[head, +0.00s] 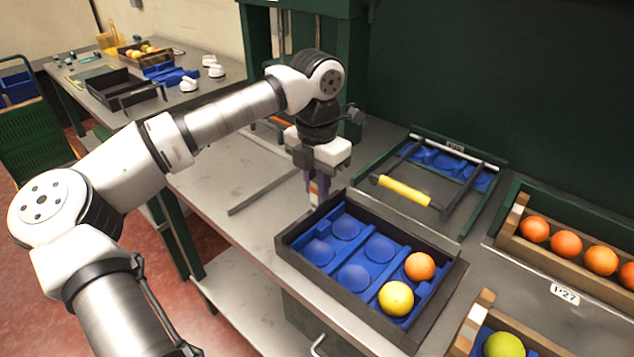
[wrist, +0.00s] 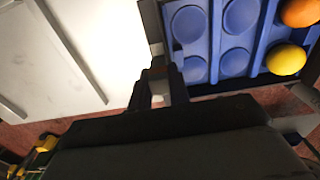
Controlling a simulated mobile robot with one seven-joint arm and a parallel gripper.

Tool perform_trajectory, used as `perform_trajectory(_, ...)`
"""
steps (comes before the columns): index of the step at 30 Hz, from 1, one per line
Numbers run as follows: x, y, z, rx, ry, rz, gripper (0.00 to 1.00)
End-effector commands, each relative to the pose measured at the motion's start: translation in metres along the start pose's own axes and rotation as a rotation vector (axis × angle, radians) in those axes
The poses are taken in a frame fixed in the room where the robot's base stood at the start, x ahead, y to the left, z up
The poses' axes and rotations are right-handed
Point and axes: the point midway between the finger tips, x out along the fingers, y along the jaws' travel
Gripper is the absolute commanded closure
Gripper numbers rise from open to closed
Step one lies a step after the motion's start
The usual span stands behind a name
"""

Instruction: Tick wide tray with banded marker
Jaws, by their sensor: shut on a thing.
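A black tray with a blue cupped insert (head: 285,240) stands on the metal bench; it looks like the wide tray. It holds one orange (head: 420,266) and one yellow fruit (head: 396,298) at its right end, and its other cups are empty. My gripper (head: 315,188) points down at the tray's far left corner. It is shut on a small marker (head: 314,193) showing orange and pale bands, mostly hidden by the fingers. In the wrist view my gripper (wrist: 157,82) is just left of the blue insert (wrist: 217,45). I cannot tell whether the marker touches the tray.
A green-edged frame with a yellow-handled bar (head: 405,190) lies behind the tray. A wooden tray of oranges (head: 545,250) stands at right, and another wooden box (head: 470,330) at front right. Bare bench lies left of my gripper (head: 225,180).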

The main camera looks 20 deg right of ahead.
Motion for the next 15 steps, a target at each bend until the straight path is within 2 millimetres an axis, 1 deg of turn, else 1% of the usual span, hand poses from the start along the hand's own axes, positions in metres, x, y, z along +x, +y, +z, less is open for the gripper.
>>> perform_trajectory(15,0.0061,0.0000,0.0000,0.000,0.000,0.000,1.00)
